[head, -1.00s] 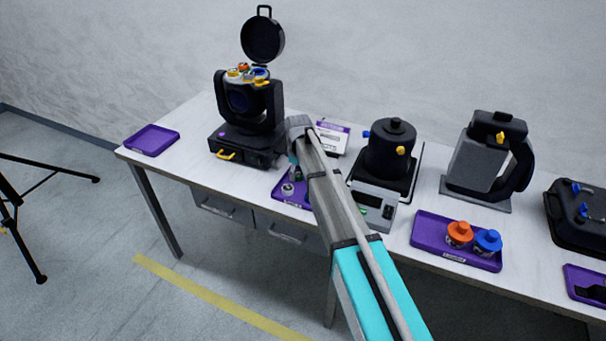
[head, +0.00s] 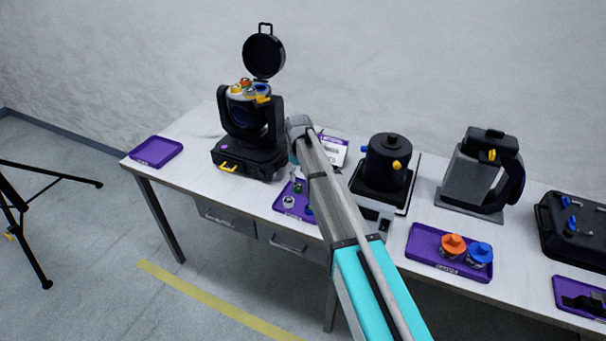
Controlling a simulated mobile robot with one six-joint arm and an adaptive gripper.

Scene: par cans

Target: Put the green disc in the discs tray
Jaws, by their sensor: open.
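A small green item (head: 299,187) is on the middle purple tray (head: 281,204), close to the left side of my arm. A pale round item (head: 289,202) and a blue one (head: 309,210) are near it. Another small green patch (head: 249,92) shows among the coloured parts on top of the black lamp (head: 249,130). I cannot tell which is the green disc, nor read the tray labels. My gripper (head: 296,171) points down below the wrist, mostly hidden by my arm, open, with nothing visible in it. An empty purple tray (head: 155,151) is at the table's left end.
The lamp's round lid stands open. Right of my arm are a black canister (head: 387,160), a grey and black jug-like unit (head: 480,170), a purple tray (head: 425,240) with orange and blue pots, and a black case (head: 575,230). A tripod stands at left. Bare table lies around the left tray.

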